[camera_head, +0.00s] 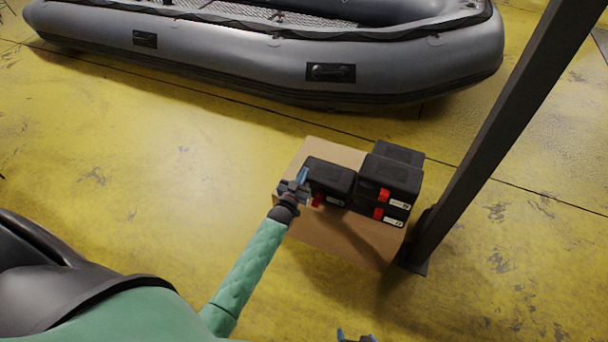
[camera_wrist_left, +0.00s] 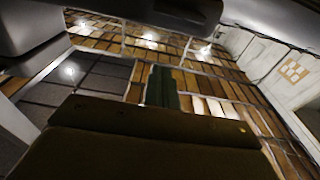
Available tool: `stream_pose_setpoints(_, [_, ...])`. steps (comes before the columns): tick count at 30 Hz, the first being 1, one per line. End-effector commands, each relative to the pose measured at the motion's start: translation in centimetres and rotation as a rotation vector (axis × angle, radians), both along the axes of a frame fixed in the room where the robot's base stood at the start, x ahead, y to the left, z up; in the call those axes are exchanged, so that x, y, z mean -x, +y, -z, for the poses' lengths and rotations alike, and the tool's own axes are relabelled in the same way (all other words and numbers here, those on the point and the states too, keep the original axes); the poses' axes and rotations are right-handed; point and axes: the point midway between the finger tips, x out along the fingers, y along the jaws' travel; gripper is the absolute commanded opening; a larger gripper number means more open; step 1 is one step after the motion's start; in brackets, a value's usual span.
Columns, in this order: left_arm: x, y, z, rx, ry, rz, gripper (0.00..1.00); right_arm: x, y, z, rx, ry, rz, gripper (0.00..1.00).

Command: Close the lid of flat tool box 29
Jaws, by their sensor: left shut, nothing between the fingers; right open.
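Black flat tool boxes with red latches and white labels sit on a cardboard box (camera_head: 340,240). One tool box (camera_head: 331,176) is at the left, and others (camera_head: 391,177) are stacked to its right. I cannot read which is number 29. The left box's lid looks down, but I cannot tell if it is fully closed. My left gripper (camera_head: 300,181) is shut and empty at the left box's left front corner; I cannot tell if it touches. My right gripper (camera_head: 356,337) is open at the bottom edge, mostly out of frame. The left wrist view shows no clear tool box.
A dark post (camera_head: 480,150) stands close to the right of the cardboard box. A grey inflatable boat (camera_head: 270,65) lies behind. The yellow floor (camera_head: 150,180) is clear to the left of the cardboard box.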

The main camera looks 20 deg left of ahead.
Motion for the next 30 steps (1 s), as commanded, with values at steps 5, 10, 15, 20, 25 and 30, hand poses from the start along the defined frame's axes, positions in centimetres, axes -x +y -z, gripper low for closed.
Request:
stream_pose_setpoints(5, [0.4, 0.0, 0.9, 0.000, -0.007, 0.000, 0.00, 0.0, 0.0, 1.4, 0.000, 0.000, 0.001, 0.84])
stream_pose_setpoints(10, [0.8, 0.0, 1.8, 0.000, -0.006, 0.000, 0.00, 0.1, 0.0, 2.5, -0.001, -0.001, 0.003, 0.84])
stream_pose_setpoints(15, [1.2, 0.0, 3.0, 0.002, -0.027, 0.000, 0.00, 0.1, 0.0, 3.8, -0.001, -0.003, 0.004, 0.84])
stream_pose_setpoints(20, [1.6, 0.0, 4.1, 0.005, -0.105, 0.000, 0.00, 0.1, 0.0, 4.9, -0.002, -0.004, 0.005, 0.84])
stream_pose_setpoints(25, [1.9, 0.1, 5.2, 0.005, -0.139, 0.000, 0.00, 0.2, 0.0, 6.0, -0.002, -0.002, 0.006, 0.84])
stream_pose_setpoints(30, [2.1, 0.1, 5.9, 0.006, -0.138, 0.000, 0.00, 0.4, -0.1, 6.8, 0.001, -0.001, 0.007, 0.84])
